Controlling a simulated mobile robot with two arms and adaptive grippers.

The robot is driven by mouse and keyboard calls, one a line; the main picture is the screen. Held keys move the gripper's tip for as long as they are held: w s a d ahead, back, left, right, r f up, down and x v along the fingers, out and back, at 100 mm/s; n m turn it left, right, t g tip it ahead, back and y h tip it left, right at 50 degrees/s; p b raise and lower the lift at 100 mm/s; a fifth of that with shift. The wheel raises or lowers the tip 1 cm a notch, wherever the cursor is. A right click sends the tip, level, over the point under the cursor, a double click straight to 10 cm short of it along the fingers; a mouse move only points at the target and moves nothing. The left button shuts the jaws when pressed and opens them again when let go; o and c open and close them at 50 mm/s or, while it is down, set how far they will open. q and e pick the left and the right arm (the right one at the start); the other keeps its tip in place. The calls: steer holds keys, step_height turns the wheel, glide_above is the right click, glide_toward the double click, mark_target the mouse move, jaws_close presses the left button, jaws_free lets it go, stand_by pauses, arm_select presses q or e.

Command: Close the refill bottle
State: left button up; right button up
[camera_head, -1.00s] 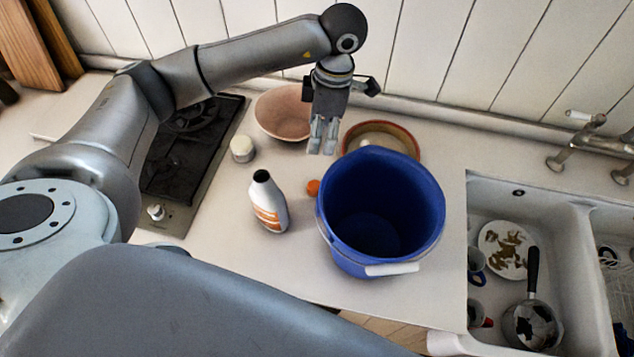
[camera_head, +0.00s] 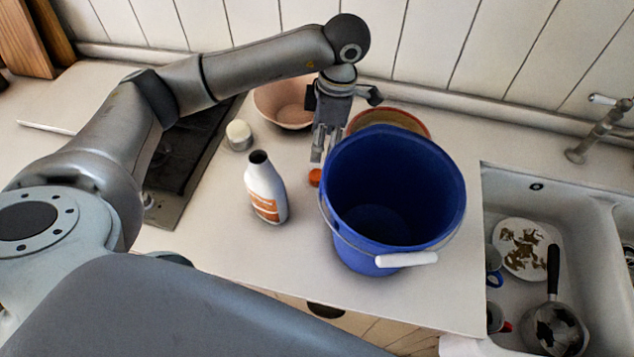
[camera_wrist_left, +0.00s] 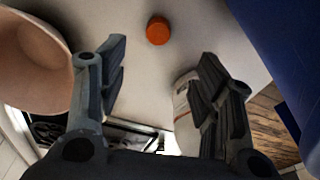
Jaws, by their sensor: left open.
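The refill bottle (camera_head: 264,187) is white with an orange label and stands upright on the counter with a dark open mouth. Its orange cap (camera_head: 315,177) lies on the counter between the bottle and the blue bucket. My left gripper (camera_head: 321,158) points down just above and behind the cap. In the left wrist view the gripper (camera_wrist_left: 160,85) is open and empty, with the orange cap (camera_wrist_left: 158,30) ahead of the fingertips. The bottle (camera_wrist_left: 184,100) is partly hidden behind a finger there. My right gripper is not in view.
The blue bucket (camera_head: 449,188) with a white handle stands close right of the cap. A pink bowl (camera_head: 276,110) and a red-rimmed dish (camera_head: 421,125) stand behind. A small white jar (camera_head: 238,134) and a stove (camera_head: 180,165) are at left, a sink (camera_head: 487,215) at right.

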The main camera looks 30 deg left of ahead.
arm_select(q)
steer(key=shift+f+b, duration=0.35)
steer(key=shift+f, duration=0.35)
steer(key=p, duration=0.2)
glide_above(318, 175)
steer(key=f, duration=0.5)
steer(key=shift+w+d, duration=0.1)
steer(key=shift+d, duration=0.2)
steer(key=shift+f, duration=0.3)
